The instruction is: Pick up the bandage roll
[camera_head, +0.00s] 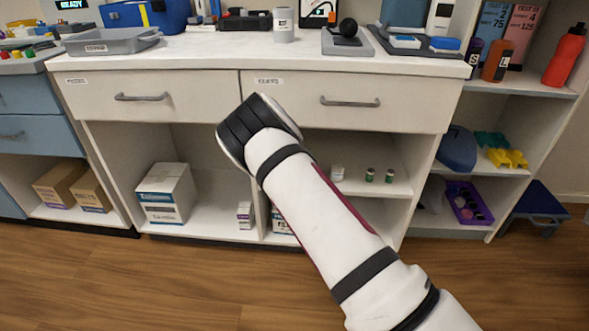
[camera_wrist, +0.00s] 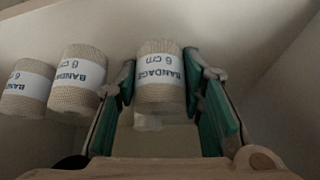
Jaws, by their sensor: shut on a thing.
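A beige bandage roll (camera_wrist: 158,92) with a white label reading "BANDAGE 6 cm" stands between the two green-padded fingers of my gripper (camera_wrist: 158,78) in the wrist view. The fingers press on its left and right sides, so my gripper is shut on it. Two similar rolls stand to the left: a nearer-by roll (camera_wrist: 78,84) just beside the left finger, and another roll (camera_wrist: 28,88) at the left edge. In the head view my arm reaches down to the cabinet, and the gripper and rolls are hidden behind it.
The white cabinet has two closed drawers (camera_head: 350,101) above open shelves. Small vials (camera_head: 369,174) and a white box (camera_head: 167,193) stand on the shelves. In the wrist view, pale compartment walls surround the gripper, and a small pale object (camera_wrist: 148,123) sits below the held roll.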

